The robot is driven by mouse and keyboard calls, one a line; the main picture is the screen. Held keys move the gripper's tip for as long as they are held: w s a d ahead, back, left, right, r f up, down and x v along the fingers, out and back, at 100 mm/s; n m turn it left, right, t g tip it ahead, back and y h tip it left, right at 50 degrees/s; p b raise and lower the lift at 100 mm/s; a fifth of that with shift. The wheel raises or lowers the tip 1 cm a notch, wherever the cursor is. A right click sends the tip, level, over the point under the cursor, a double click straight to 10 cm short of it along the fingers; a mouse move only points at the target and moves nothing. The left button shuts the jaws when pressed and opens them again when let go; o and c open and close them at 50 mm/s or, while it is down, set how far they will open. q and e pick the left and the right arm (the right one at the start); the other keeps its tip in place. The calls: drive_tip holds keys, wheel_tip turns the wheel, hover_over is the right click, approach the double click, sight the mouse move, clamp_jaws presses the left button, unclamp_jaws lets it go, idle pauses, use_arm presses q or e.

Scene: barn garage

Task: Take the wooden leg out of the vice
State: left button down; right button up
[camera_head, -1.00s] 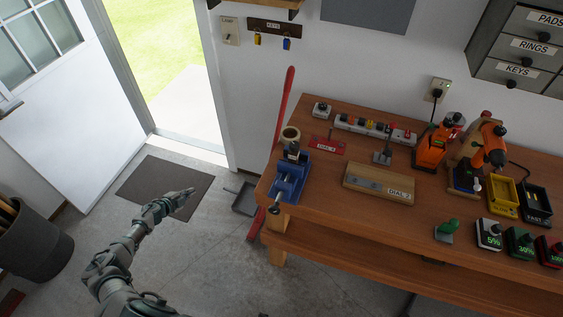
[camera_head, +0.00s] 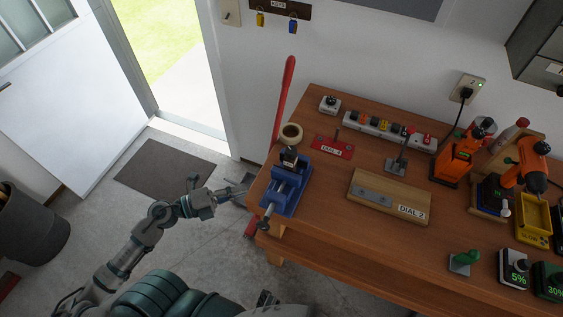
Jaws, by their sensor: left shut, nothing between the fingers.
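The blue vice (camera_head: 287,191) sits on the left end of the wooden workbench, its screw handle pointing toward the front edge. A pale tan piece with a round top (camera_head: 291,134) shows at the back of the vice and appears to be the wooden leg. Its lower part is hidden, so I cannot tell how it is clamped. My left gripper (camera_head: 236,190) is shut and empty, left of the vice and apart from it, seen against the floor beside the bench. My right gripper is not in view.
A wooden block labelled DIAL 2 (camera_head: 390,197), a red plate (camera_head: 333,147) and a power strip (camera_head: 388,130) lie right of the vice. A red pole (camera_head: 284,98) stands behind the bench's left end.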

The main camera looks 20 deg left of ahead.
sight(286, 165)
use_arm(q)
drive_tip(key=x, duration=0.3)
drive_tip(key=p+x, duration=0.1)
drive_tip(key=x, duration=0.2)
drive_tip(key=p+x, duration=0.1)
drive_tip(key=x, duration=0.2)
drive_tip(key=shift+d+r, duration=0.3)
drive_tip(key=shift+r, duration=0.1)
drive_tip(key=w, duration=0.3)
drive_tip(key=shift+w+d+f, duration=0.1)
drive_tip(key=shift+d+f, duration=0.05)
drive_tip(key=shift+d, duration=0.05)
drive_tip(key=shift+w+d, duration=0.3)
drive_tip(key=shift+w, duration=0.25)
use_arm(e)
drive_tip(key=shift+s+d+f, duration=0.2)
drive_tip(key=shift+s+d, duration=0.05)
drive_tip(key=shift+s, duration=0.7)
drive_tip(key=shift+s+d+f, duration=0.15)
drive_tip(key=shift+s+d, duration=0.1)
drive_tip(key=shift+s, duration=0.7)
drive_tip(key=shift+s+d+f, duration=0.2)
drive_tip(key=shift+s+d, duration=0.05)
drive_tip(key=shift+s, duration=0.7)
